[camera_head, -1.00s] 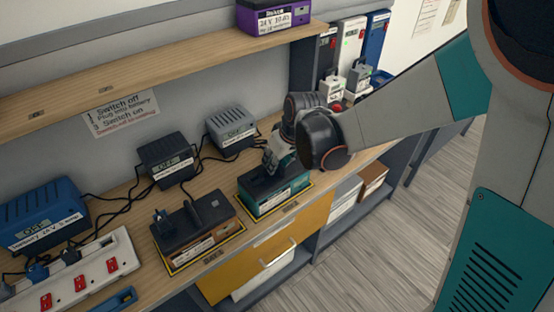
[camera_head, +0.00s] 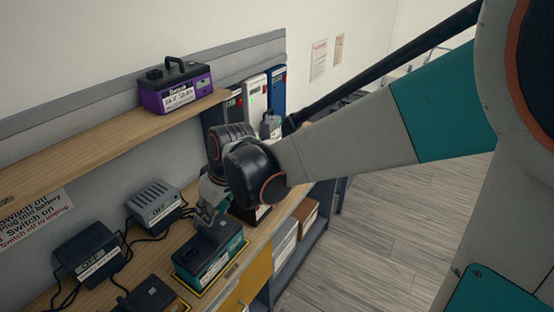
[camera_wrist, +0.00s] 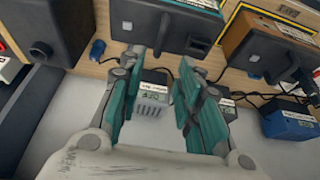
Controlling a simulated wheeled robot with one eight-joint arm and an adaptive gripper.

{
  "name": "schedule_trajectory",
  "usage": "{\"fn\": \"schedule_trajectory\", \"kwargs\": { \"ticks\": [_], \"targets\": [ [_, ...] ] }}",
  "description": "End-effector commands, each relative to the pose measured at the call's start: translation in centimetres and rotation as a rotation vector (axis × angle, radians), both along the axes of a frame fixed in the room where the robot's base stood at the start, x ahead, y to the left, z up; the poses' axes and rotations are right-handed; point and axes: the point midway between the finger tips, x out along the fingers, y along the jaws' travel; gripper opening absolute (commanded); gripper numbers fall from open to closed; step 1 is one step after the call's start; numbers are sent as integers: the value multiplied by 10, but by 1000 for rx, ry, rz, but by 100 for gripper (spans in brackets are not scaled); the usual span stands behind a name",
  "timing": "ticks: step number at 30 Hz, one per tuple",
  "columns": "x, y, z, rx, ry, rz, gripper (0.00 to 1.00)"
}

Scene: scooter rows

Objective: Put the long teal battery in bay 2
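The teal battery (camera_head: 210,262) has a black top and a pale label. It sits upright on the bench inside a yellow outline, whose number I cannot read. Part of its black top and teal edge shows at the top of the wrist view (camera_wrist: 168,26). My gripper (camera_head: 207,215) is at the battery's back edge in the head view; whether it touches is unclear. In the wrist view my gripper (camera_wrist: 161,57) has its two teal fingers apart, with nothing held between them.
A brown-orange battery (camera_wrist: 270,45) stands beside the teal one. Grey (camera_head: 154,204) and black (camera_head: 92,254) chargers with cables stand along the wall. A purple battery (camera_head: 176,88) sits on the shelf (camera_head: 110,138). A dark block (camera_wrist: 45,30) stands close on the wrist view's left.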

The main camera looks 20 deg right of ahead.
Motion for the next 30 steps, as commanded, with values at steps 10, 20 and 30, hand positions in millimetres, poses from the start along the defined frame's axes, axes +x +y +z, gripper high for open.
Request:
{"fn": "schedule_trajectory", "kwargs": {
  "ticks": [10,20,30],
  "targets": [
    [-43,-43,41,9,-49,-152,32],
    [-115,-102,74,34,-139,-398,32],
    [-166,-137,76,62,-214,-572,32]
  ]
}}
